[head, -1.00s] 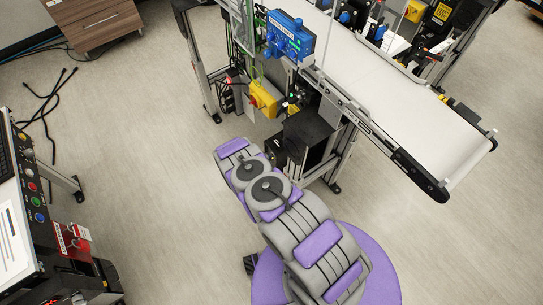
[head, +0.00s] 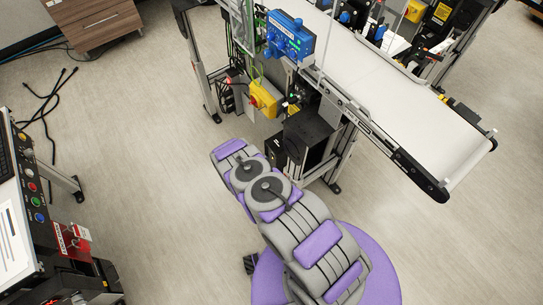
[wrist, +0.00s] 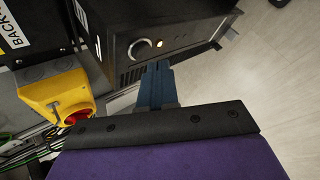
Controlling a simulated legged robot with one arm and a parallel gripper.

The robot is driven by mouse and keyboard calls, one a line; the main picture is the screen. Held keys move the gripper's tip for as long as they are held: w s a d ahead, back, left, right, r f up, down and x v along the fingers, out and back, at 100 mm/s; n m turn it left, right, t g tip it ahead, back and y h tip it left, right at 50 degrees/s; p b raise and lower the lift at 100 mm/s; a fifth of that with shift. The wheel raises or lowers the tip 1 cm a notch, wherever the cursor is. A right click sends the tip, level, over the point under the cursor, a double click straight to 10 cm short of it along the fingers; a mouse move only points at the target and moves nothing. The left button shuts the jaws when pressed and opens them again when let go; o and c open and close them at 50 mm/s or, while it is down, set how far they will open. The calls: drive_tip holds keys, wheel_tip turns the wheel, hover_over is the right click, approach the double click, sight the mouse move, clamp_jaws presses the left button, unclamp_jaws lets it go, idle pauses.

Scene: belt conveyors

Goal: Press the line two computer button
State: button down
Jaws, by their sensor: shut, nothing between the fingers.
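The black computer (wrist: 175,32) fills the top middle of the wrist view. I cannot tell whether the fingertips touch the panel. In the head view a black computer case (head: 308,133) sits in the conveyor frame, beyond my arm. My gripper is hidden there.
A yellow switch box (wrist: 55,92) with a red knob stands left of my gripper; it also shows in the head view (head: 263,98). A blue control box (head: 290,37) and white conveyor belt (head: 390,95) are above.

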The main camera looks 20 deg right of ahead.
drive_tip(key=a, duration=0.1)
drive_tip(key=s+a, duration=0.1)
drive_tip(key=a, duration=0.2)
drive_tip(key=shift+s+a, duration=0.25)
drive_tip(key=shift+a, duration=0.15)
drive_tip(key=shift+w, duration=0.1)
idle(0.7)
